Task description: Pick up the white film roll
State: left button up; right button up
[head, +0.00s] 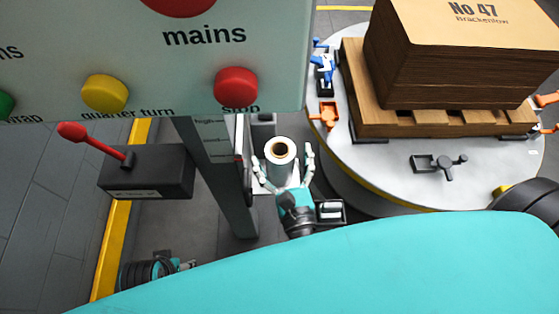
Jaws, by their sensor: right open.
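The white film roll (280,172) stands upright in the middle of the head view, beside a grey mast. Its dark core with a tan ring shows at the top. My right gripper (283,160) is open, with one finger on the left and one on the right of the roll. I cannot tell whether the fingers touch it. My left gripper (187,266) is at the lower left, small and partly hidden behind my teal body; its jaws are too unclear to read.
A grey mast (222,180) rises just left of the roll. A panel with buttons (165,75) hangs over the upper left. A black box with a red lever (145,172) is below it. A round turntable (400,188) carries a pallet (440,122) and a brown stack (455,60) at right.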

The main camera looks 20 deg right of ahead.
jog(key=shift+w+d, duration=0.1)
jog(key=shift+w, duration=0.95)
jog(key=c, duration=1.6)
